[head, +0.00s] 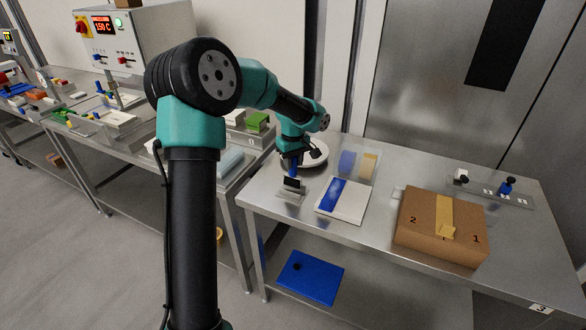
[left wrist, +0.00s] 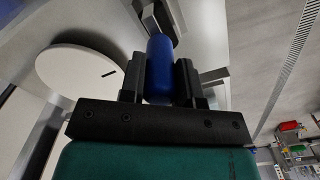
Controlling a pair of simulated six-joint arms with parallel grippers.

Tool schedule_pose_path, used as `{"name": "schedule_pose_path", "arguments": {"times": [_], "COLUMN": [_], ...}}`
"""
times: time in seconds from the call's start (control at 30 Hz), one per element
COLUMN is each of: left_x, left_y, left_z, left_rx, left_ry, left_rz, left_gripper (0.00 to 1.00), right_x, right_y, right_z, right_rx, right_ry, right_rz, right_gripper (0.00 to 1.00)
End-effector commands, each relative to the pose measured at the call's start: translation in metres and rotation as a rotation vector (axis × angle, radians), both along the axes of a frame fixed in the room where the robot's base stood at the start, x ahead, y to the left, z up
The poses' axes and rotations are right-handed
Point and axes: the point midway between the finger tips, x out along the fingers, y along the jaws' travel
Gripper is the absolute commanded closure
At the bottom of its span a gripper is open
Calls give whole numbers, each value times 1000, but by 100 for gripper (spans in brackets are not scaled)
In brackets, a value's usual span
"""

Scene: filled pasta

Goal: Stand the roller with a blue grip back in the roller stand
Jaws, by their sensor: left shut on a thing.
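My left gripper (head: 292,161) points down over the near left part of the steel table. It is shut on the roller's blue grip (left wrist: 160,62), which lies between both fingers in the left wrist view. In the head view, a dark part (head: 291,183), seemingly the roller's head, shows below the gripper. A small grey stand (head: 289,195), which looks like the roller stand, is directly under or just in front of it. I cannot tell whether the roller touches the stand. My right gripper is in neither view.
A white round plate (head: 318,153) lies behind the gripper; it also shows in the left wrist view (left wrist: 75,70). A white block with a blue stripe (head: 352,204) lies close on the right. A cardboard box (head: 440,228) and a rail with knobs (head: 518,200) are farther right.

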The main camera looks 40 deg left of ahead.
Motion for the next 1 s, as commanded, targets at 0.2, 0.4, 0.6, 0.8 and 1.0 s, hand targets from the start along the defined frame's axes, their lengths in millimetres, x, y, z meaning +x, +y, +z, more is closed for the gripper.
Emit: {"name": "schedule_pose_path", "arguments": {"times": [0.2,0.4,0.6,0.8,1.0], "left_x": [4,6,6,6,6], "left_y": [3,5,5,5,5], "left_z": [0,-24,-36,-36,-39], "left_rx": [0,-1,0,0,0], "left_ry": [-1,3,0,0,0], "left_rz": [1,-1,1,0,0], "left_gripper": [94,94,94,94,65], "right_x": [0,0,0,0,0], "right_y": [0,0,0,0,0], "right_z": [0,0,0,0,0], "right_rx": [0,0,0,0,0], "right_ry": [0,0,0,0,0], "right_rz": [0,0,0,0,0], "right_gripper": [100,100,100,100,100]}}
